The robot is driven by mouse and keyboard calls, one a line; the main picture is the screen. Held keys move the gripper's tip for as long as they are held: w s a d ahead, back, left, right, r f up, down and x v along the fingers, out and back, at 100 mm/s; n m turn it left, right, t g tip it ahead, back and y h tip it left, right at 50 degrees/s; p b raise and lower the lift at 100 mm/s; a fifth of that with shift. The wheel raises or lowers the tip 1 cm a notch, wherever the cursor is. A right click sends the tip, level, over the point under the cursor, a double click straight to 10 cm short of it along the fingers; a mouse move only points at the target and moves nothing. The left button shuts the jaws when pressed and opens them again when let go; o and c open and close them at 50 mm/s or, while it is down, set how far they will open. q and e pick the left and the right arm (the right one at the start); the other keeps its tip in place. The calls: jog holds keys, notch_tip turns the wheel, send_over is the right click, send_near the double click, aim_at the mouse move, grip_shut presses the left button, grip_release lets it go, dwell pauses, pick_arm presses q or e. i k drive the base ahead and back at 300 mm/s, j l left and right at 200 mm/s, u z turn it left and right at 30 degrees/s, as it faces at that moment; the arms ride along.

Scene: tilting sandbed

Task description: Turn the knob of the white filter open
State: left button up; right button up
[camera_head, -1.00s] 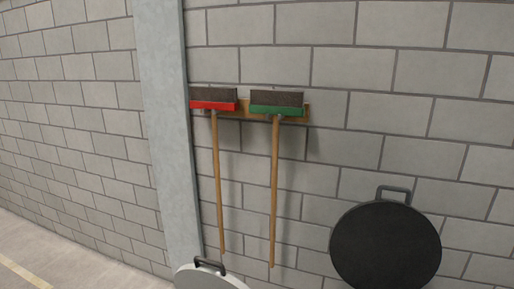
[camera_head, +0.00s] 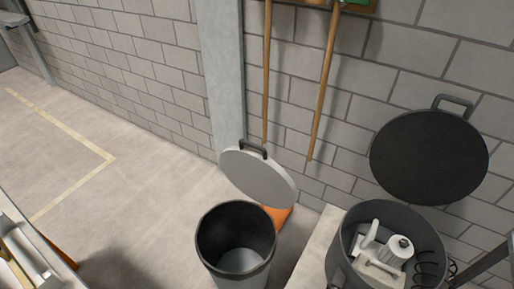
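No white filter with a clearly visible knob can be made out. A white device with a rounded cap (camera_head: 399,247) sits inside the dark round bin at the lower right, and I cannot tell whether it is the filter. Neither of my grippers is in view.
The dark round bin (camera_head: 337,262) stands by the block wall, with a black lid (camera_head: 428,158) above it. A black bucket (camera_head: 206,243) and grey lid (camera_head: 258,178) are left of it. A metal-edged structure (camera_head: 28,236) is at lower left. Open floor (camera_head: 140,200) lies at left.

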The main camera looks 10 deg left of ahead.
aim_at(404, 243)
jog(key=z, duration=1.05)
jog(key=i+l+u, duration=0.1)
jog(key=l+u, duration=0.8)
jog(key=l, duration=0.25)
